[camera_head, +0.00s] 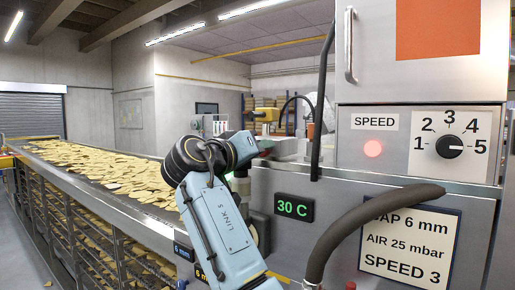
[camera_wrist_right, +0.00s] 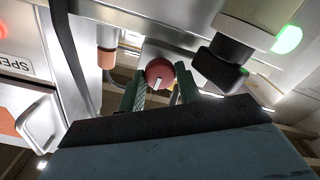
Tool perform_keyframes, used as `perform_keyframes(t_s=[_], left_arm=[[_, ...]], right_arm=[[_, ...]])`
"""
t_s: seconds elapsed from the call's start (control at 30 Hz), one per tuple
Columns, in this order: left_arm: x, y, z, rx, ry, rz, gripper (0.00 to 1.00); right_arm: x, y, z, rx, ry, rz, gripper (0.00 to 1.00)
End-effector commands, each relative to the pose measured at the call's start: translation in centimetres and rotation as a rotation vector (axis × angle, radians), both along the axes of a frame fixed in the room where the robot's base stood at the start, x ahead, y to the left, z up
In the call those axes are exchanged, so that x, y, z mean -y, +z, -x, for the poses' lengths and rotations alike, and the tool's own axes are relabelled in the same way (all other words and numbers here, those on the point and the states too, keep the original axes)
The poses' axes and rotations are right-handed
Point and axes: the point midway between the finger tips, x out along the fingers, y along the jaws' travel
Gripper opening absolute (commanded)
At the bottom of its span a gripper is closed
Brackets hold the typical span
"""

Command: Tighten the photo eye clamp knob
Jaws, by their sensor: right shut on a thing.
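The red round knob (camera_wrist_right: 160,72) with a white mark on its face shows at the centre of the right wrist view. My right gripper (camera_wrist_right: 159,82) has its two green fingers on either side of the knob and is shut on it. In the head view my right arm (camera_head: 215,220) rises from the bottom, and its wrist reaches toward the conveyor beside the machine. The fingers and knob are mostly hidden there. My left gripper is not in view.
The conveyor (camera_head: 125,206) full of chips runs along the left. The machine cabinet (camera_head: 348,205) stands at right, with a speed dial (camera_head: 449,146) pointing near 5, a 30 C display (camera_head: 294,207) and a settings sign (camera_head: 409,246). A thick dark hose (camera_head: 365,218) curves in front.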

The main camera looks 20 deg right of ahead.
Motion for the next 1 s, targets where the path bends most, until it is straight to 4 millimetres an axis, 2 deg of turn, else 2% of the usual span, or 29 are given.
perform_keyframes(t_s=[0.67, 0.7, 0.87, 1.0], left_arm=[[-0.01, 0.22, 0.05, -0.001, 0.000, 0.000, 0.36], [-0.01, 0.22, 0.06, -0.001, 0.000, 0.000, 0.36], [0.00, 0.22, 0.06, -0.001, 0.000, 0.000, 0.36], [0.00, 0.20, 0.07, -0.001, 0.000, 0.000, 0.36]], right_arm=[[-0.02, -0.03, -0.01, -0.054, 0.000, 0.042, 0.11], [-0.02, -0.03, -0.01, -0.054, 0.000, 0.042, 0.36], [-0.01, -0.06, -0.02, -0.053, 0.000, 0.041, 0.56], [-0.01, -0.16, -0.05, -0.055, 0.001, 0.040, 0.56]])
